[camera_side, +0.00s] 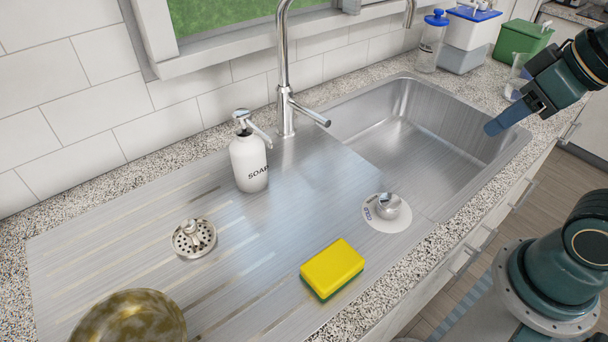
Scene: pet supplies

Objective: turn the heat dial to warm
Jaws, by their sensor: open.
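A silver round knob (388,205) stands on a white round plate (372,221) with small blue marks, on the steel drainboard right of centre. It looks like the dial, but its marks are too small to read, so its setting cannot be told. My gripper (509,114) is at the upper right, above the right end of the sink, open and with nothing seen between its fingers. It is well apart from the knob, up and to the right of it.
A yellow and green sponge (332,268) lies just left of and nearer than the knob. A white soap bottle (249,162), tall faucet (285,75), drain strainer (194,238) and stained bowl (131,318) stand farther left. The sink basin (410,135) is empty. Containers (470,30) stand at the back right.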

